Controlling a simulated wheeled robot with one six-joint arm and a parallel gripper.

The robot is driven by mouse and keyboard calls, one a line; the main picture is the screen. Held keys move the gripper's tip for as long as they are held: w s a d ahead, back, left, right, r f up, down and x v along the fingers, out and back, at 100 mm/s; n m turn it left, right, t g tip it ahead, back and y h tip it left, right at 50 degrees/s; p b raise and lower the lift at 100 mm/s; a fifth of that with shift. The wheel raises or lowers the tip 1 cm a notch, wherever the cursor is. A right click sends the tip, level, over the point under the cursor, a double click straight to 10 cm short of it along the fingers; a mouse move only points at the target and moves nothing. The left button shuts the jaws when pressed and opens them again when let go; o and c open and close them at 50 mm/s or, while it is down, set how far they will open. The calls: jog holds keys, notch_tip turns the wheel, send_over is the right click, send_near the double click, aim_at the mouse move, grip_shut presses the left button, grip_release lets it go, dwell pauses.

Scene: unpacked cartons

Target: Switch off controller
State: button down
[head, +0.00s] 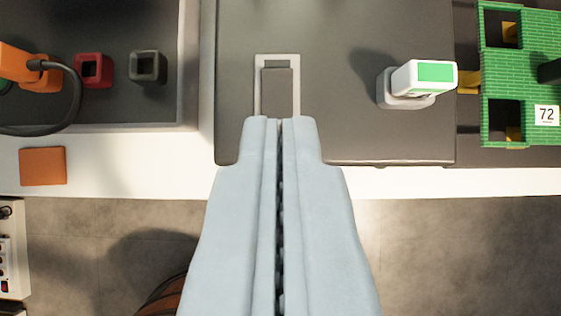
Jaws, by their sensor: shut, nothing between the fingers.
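A dark grey panel (336,140), which may be the controller, lies on the white table. On it is a grey switch or slider (277,88) inside a pale rectangular frame (278,60). My gripper (279,120) is shut and empty, with its tips at the near end of this frame. Whether the tips touch it I cannot tell, and they hide the frame's near end. To the right on the panel stands a white knob or lever (404,84) with a green face.
A grey tray (187,70) on the left holds a red block (93,70), a dark block (148,67) and an orange plug with a black cable. An orange square (43,166) lies on the white table edge (130,170).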

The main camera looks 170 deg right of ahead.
jog(key=s+r, duration=0.4)
jog(key=s, duration=0.1)
jog(key=shift+s+r, duration=0.15)
jog(key=shift+s, duration=0.15)
jog(key=s+a+r+t, duration=0.5)
jog(key=s+a+r, duration=0.2)
jog(key=s+a, duration=0.3)
jog(key=s+a+r+t, duration=0.4)
jog(key=s+a+r, duration=0.4)
jog(key=s, duration=0.8)
jog(key=a, duration=0.2)
jog(key=shift+a+r+t, duration=0.2)
jog(key=shift+a+t, duration=0.2)
